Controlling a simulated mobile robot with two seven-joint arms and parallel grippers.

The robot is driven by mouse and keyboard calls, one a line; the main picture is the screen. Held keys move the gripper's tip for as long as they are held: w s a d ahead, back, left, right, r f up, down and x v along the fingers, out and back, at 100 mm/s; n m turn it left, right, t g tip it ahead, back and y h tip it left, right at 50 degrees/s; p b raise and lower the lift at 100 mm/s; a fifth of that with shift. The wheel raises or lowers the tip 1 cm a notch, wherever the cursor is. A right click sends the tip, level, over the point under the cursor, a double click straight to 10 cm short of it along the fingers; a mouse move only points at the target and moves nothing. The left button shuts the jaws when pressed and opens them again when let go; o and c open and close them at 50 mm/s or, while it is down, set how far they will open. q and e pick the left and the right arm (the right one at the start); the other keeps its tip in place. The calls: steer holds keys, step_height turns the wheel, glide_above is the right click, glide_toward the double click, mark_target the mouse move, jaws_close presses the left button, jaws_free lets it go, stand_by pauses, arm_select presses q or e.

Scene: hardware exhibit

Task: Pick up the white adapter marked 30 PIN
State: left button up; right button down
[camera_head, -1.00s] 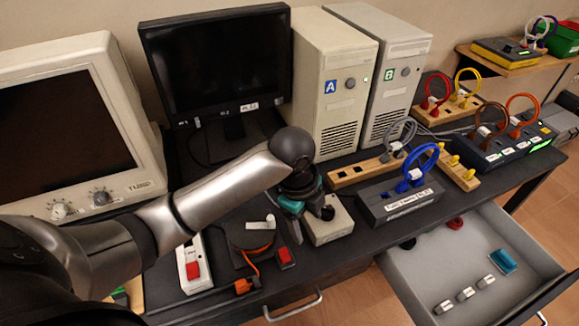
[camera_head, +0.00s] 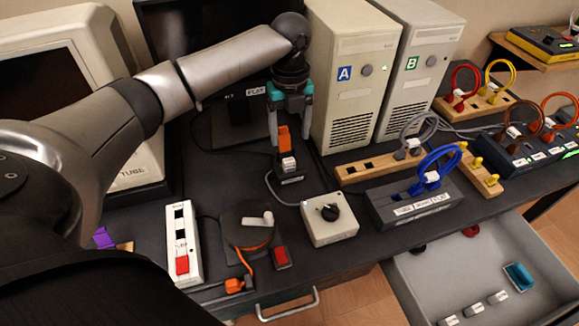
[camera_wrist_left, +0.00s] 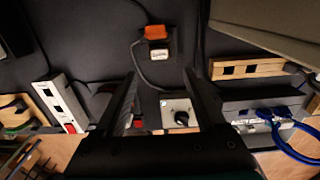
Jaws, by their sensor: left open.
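A small white block with a dark label (camera_head: 288,163) stands on the desk in front of the monitor, with an orange plug (camera_head: 284,138) just behind it and a dark base below. The white block also shows in the left wrist view (camera_wrist_left: 159,54). Its label is too small to read. My left gripper (camera_head: 290,141) is open, pointing down around or just above the orange plug; the exact height is hard to tell. Several white adapters (camera_head: 474,308) lie in the open drawer, their marks unreadable. My right gripper is not in view.
A knob box (camera_head: 329,220) stands in front of the white block. Computer towers (camera_head: 348,75) rise to the right of my gripper. A white power strip (camera_head: 181,245) and a cable reel (camera_head: 247,226) lie at front left. The drawer (camera_head: 430,280) juts out at lower right.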

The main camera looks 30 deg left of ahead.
arm_select(q)
glide_above(289, 160)
steer(key=f, duration=0.4)
steer(key=shift+d+f+b, duration=0.1)
steer(key=shift+d+b, duration=0.1)
steer(key=shift+b, duration=0.15)
steer(key=f+b, duration=0.1)
steer(key=f, duration=0.4)
steer(key=shift+a+f+b, duration=0.1)
steer(key=shift+a+b, duration=0.1)
steer(key=shift+b, duration=0.1)
jaws_close()
